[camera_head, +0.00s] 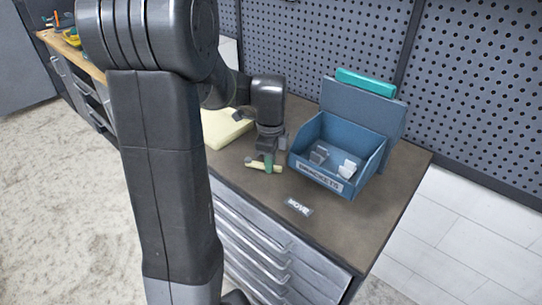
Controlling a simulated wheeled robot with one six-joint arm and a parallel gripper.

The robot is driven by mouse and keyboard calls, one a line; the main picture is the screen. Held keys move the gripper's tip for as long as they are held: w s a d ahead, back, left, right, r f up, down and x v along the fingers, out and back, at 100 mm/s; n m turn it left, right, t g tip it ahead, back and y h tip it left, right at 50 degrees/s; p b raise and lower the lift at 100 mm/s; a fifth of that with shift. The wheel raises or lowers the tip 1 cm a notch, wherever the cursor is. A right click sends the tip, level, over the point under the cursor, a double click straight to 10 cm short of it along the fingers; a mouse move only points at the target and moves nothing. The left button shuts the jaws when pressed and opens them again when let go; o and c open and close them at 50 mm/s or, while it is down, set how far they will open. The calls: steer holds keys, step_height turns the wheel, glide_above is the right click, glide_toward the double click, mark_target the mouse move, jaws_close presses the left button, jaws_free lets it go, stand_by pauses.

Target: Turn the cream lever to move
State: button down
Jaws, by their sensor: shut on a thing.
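The cream lever (276,169) is a short pale bar low over the brown worktop, left of the blue bin. My gripper (268,165) points down from above and is shut on the lever. A dark label reading MOVE (299,206) lies on the worktop to the lower right of the lever.
A blue bin labelled BRACKETS (322,178) holds grey and white pieces close to the right of my gripper. A blue panel with a teal top (366,82) stands behind it. A pale yellow block (222,128) lies left. Perforated panels (470,85) close the back.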

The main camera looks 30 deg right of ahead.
steer(key=shift+s+a+m, duration=0.3)
steer(key=shift+a+m, duration=0.15)
steer(key=shift+m, duration=0.55)
steer(key=c, duration=1.4)
jaws_free()
step_height(320, 180, up, 14)
steer(key=shift+p, duration=0.4)
steer(key=shift+f, duration=0.2)
